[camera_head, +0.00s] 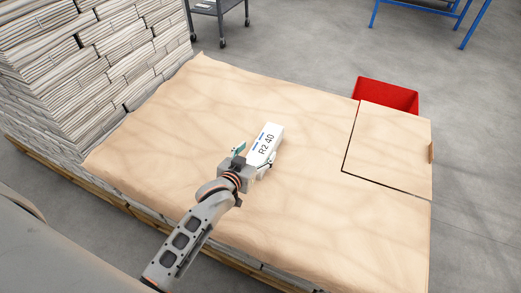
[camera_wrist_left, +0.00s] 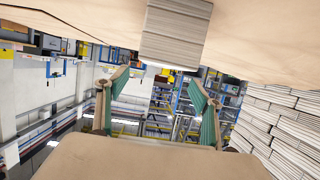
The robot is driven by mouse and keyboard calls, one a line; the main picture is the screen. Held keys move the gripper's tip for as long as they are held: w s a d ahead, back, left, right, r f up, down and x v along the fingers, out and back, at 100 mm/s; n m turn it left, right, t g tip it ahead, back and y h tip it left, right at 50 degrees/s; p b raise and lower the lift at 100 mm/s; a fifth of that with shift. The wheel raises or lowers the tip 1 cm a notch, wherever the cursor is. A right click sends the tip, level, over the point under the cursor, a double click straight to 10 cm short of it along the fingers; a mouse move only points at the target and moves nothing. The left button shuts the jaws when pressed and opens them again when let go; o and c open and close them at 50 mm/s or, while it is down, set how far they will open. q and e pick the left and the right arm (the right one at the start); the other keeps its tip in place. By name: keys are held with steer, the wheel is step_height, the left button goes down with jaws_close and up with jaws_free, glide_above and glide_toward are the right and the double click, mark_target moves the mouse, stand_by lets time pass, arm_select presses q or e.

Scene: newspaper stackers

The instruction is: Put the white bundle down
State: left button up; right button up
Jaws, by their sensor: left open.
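The white bundle (camera_head: 266,139) is a small block with "R2 40" on its face. It rests on the brown paper sheet (camera_head: 310,225) near the middle of the covered stack. In the left wrist view the bundle (camera_wrist_left: 177,30) shows its grey layered end against the brown sheet. My left gripper (camera_head: 253,157) is at the bundle's near end, its green-padded fingers spread. In the left wrist view the open fingers (camera_wrist_left: 159,78) have nothing between them and the bundle lies outside them. My right gripper is out of view.
Tall newspaper stacks (camera_head: 90,60) stand at the left. A red crate (camera_head: 388,95) is at the back right, behind a separate brown panel (camera_head: 390,147). A grey cart (camera_head: 217,10) and blue frame legs (camera_head: 470,25) stand beyond. The sheet around the bundle is clear.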

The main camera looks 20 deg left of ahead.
mark_target(265, 142)
arm_select(q)
steer(key=shift+w+f+b, duration=0.45)
steer(key=shift+w+f, duration=0.45)
steer(key=shift+w, duration=0.15)
steer(key=b+x, duration=0.1)
steer(key=x, duration=0.3)
steer(key=shift+s+f+b, duration=0.1)
steer(key=shift+b, duration=0.25)
steer(key=shift+w, duration=0.6)
steer(key=shift+c, duration=0.4)
jaws_close()
steer(key=shift+w+r, duration=0.15)
steer(key=shift+r, duration=0.2)
